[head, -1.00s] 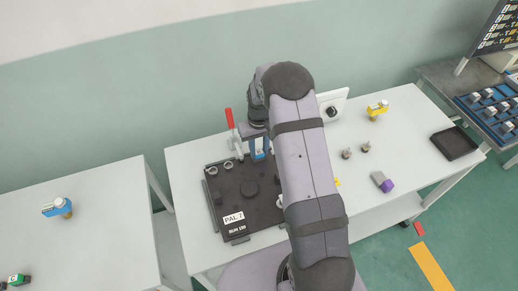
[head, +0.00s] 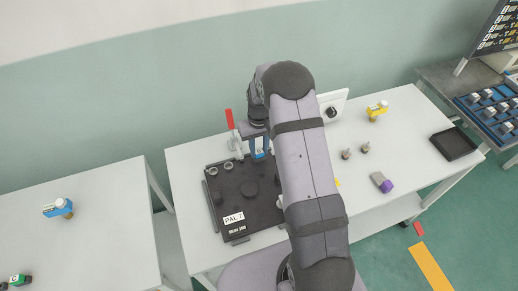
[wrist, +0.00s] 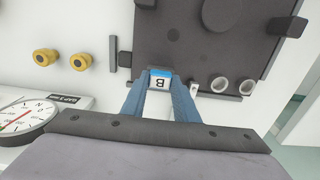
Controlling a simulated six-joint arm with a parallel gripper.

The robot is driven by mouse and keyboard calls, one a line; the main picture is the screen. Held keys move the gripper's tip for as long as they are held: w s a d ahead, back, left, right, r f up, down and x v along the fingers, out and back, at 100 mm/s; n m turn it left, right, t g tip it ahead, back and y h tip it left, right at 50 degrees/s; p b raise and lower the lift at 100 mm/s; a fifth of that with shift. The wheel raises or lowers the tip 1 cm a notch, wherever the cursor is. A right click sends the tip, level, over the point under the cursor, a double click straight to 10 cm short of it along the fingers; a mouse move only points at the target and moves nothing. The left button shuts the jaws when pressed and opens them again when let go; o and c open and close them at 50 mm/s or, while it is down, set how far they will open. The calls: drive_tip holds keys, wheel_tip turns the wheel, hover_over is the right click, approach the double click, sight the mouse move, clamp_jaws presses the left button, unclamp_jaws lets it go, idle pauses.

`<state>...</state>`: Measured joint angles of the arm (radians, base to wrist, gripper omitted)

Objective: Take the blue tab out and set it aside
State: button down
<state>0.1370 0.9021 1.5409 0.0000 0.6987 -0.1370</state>
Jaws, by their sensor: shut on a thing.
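The blue tab (wrist: 160,80), blue and white with a letter B on its face, is between the fingers of my gripper (wrist: 162,92) in the wrist view. My gripper is shut on it. In the head view my gripper (head: 259,148) is at the back edge of the dark pallet (head: 232,218) marked PAL 7, beside the red-handled clamp (head: 230,119). A small blue patch of the tab shows low between the fingers there. I cannot tell whether the tab still touches the pallet.
Two ring-shaped parts (wrist: 228,87) sit on the pallet near my gripper. A dial gauge (wrist: 25,121) stands close by. The table also holds two small brown parts (head: 355,151), a purple-ended block (head: 382,182), a yellow piece (head: 377,111) and a black tray (head: 454,144). The left table (head: 105,235) has free room.

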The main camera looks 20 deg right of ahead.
sight(260, 151)
drive_tip(key=shift+r+p, duration=1.5)
drive_tip(key=shift+r, duration=0.7)
drive_tip(key=shift+d+f, duration=0.2)
drive_tip(key=shift+d, duration=0.05)
drive_tip(key=shift+m, duration=0.7)
drive_tip(key=d+b, duration=0.2)
drive_tip(key=d, duration=0.1)
drive_tip(key=d+b, duration=0.1)
drive_tip(key=d, duration=0.1)
drive_tip(key=shift+d+f, duration=0.15)
drive_tip(key=shift+f, duration=0.25)
drive_tip(key=d+b, duration=0.1)
drive_tip(key=d, duration=0.2)
drive_tip(key=d+r+m+b, duration=0.1)
drive_tip(key=d, duration=0.2)
drive_tip(key=s+d+m+b, duration=0.1)
drive_tip(key=d, duration=0.2)
drive_tip(key=shift+d+r, duration=0.15)
drive_tip(key=shift+r, duration=0.15)
drive_tip(key=s+d+r+n+b, duration=0.2)
drive_tip(key=s+d+r+n, duration=0.1)
drive_tip(key=s, duration=0.4)
drive_tip(key=shift+d, duration=0.2)
